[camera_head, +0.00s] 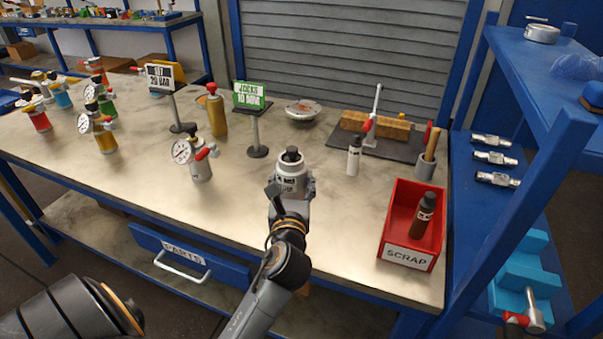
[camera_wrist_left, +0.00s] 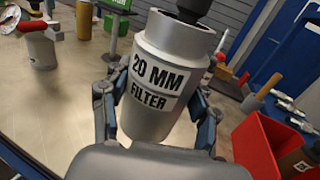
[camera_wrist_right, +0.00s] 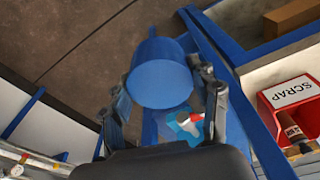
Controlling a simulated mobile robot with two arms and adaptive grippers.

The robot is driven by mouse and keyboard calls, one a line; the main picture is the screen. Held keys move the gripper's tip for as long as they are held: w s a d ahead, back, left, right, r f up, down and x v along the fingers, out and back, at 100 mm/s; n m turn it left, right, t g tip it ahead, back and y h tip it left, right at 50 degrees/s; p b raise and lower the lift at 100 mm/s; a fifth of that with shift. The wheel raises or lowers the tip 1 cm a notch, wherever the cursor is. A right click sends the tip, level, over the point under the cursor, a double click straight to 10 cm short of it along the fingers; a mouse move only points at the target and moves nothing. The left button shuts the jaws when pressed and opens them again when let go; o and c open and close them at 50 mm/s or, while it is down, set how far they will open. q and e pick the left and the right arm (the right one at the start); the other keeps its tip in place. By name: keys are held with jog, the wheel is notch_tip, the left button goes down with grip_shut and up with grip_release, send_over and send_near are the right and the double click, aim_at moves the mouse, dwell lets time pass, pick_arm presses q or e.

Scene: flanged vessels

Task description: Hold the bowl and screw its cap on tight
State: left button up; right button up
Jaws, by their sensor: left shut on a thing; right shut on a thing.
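The silver-grey bowl (camera_head: 291,171), labelled "20 MM FILTER", is upright near the table's front edge with a dark piece on its top. It also fills the middle of the left wrist view (camera_wrist_left: 176,62). My left gripper (camera_wrist_left: 155,98) is shut on the bowl, one finger on each side. My right gripper (camera_wrist_right: 163,82) is shut on a blue round part (camera_wrist_right: 160,82), seen end on in the right wrist view; I cannot tell surely whether it is the cap. The right gripper is not visible in the head view.
A red scrap bin (camera_head: 398,228) with a dark bottle stands at the right front. A blue shelf (camera_head: 540,110) is at the right.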

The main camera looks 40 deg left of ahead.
aim_at(285, 184)
pick_arm(q)
jog(key=shift+s+d+r, duration=0.15)
jog(key=shift+s+r, duration=0.15)
jog(key=shift+s, duration=0.35)
jog(key=shift+s+d+r, duration=0.15)
jog(key=shift+s+r, duration=0.2)
jog(key=shift+s, duration=0.25)
jog(key=shift+s+d+r, duration=0.15)
jog(key=shift+s+r, duration=0.15)
jog(key=shift+s, duration=0.35)
pick_arm(e)
jog(key=shift+r, duration=0.2)
pick_arm(q)
jog(key=o, duration=0.9)
grip_shut()
